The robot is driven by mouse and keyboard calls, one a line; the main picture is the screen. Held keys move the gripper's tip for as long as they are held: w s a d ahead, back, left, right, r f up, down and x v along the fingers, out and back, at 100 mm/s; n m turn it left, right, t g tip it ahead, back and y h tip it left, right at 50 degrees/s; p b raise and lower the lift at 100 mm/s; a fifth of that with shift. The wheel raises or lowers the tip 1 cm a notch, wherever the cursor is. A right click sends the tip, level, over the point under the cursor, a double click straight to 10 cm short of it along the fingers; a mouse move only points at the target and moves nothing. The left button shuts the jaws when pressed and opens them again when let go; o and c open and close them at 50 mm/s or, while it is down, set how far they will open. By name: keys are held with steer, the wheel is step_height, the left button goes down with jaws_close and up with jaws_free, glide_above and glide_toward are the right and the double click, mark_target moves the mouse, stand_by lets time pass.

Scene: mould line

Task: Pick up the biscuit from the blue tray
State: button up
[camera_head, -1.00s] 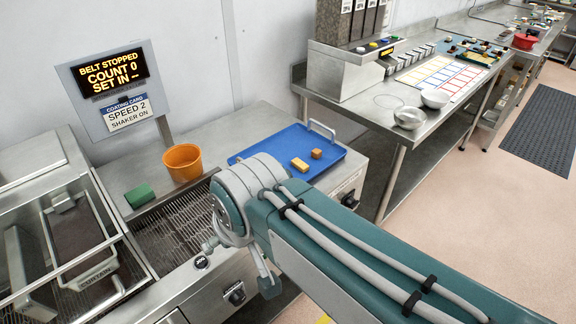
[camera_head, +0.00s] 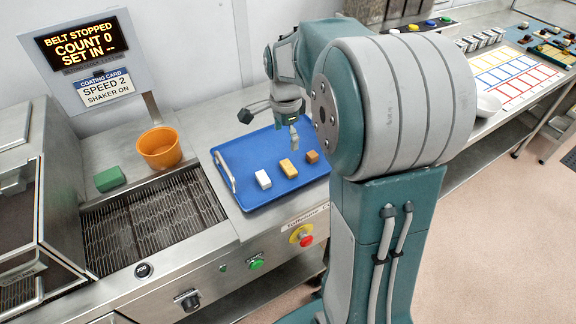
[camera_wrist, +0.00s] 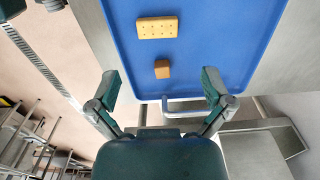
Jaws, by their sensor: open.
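The biscuit (camera_head: 288,168) is a yellow rectangular block lying on the blue tray (camera_head: 240,152). It sits between a white block (camera_head: 263,179) and a brown cube (camera_head: 312,156). In the wrist view the biscuit (camera_wrist: 157,28) shows small holes and lies near the top, beyond the brown cube (camera_wrist: 162,69). My gripper (camera_head: 269,127) is above the far part of the tray, apart from the biscuit. Its fingers (camera_wrist: 161,88) are spread wide with nothing between them. The white block is outside the wrist view.
An orange tub (camera_head: 160,148) and a green block (camera_head: 110,179) stand left of the tray by the mesh belt (camera_head: 155,222). The tray has raised handles. My arm covers the bench to the tray's right. A red stop button (camera_head: 305,240) is on the front panel.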

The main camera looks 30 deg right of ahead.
glide_above(290, 166)
steer(key=a, duration=0.1)
step_height(290, 166, down, 4)
steer(key=shift+w+a+f, duration=0.1)
steer(key=shift+w+a, duration=0.05)
steer(key=shift+d+f, duration=0.25)
steer(key=shift+f, duration=0.05)
steer(key=f, duration=0.5)
steer(key=shift+d, duration=0.4)
steer(key=shift+a+f, duration=0.15)
steer(key=shift+a, duration=0.05)
steer(key=shift+d, duration=0.25)
steer(key=c, duration=0.5)
